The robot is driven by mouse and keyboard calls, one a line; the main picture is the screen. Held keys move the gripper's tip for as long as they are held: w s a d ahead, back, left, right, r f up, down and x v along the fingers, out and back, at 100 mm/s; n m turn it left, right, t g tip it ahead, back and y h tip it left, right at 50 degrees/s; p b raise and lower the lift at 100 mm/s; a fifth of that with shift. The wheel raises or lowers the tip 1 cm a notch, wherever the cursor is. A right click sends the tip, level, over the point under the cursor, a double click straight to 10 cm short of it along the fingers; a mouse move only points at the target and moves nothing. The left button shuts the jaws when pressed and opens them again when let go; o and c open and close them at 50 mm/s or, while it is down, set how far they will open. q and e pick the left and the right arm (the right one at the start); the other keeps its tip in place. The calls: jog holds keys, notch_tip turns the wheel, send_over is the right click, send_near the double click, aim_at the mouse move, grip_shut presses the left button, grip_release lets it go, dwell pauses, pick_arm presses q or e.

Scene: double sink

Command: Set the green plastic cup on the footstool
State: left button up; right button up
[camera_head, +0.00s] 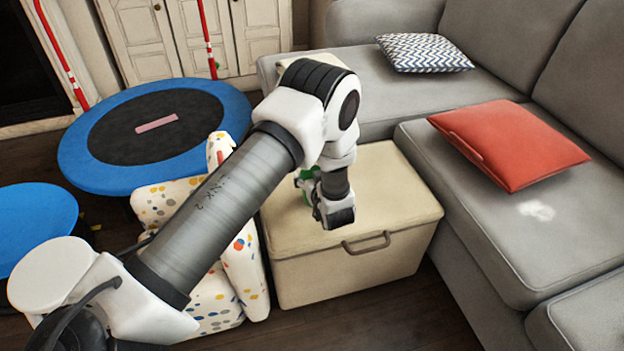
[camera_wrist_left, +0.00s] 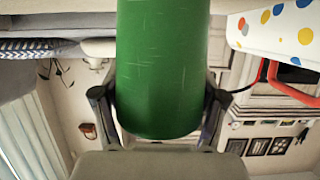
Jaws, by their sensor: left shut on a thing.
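The green plastic cup (camera_wrist_left: 160,75) fills the middle of the left wrist view, between the fingers of my left gripper (camera_wrist_left: 158,105). My left gripper is shut on the cup. In the head view only a bit of green cup (camera_head: 305,187) shows beside the gripper (camera_head: 318,190), mostly hidden by my wrist. The footstool (camera_head: 400,205) is a cream box-like stool with a handle on its front. The gripper and cup appear over its top, towards the left side. I cannot tell whether the cup touches the top. My right gripper is not in view.
A grey sofa (camera_head: 480,220) with a red cushion (camera_head: 510,145) and a zigzag cushion (camera_head: 424,52) borders the footstool. A spotted white chair (camera_head: 245,265) stands close on its left. A blue-rimmed trampoline (camera_head: 85,165) is further left. The footstool's right top is clear.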

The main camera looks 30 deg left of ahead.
pick_arm(q)
jog(key=shift+r, duration=0.2)
jog(key=shift+f, duration=0.2)
jog(key=o, duration=1.1)
jog(key=shift+f, duration=0.1)
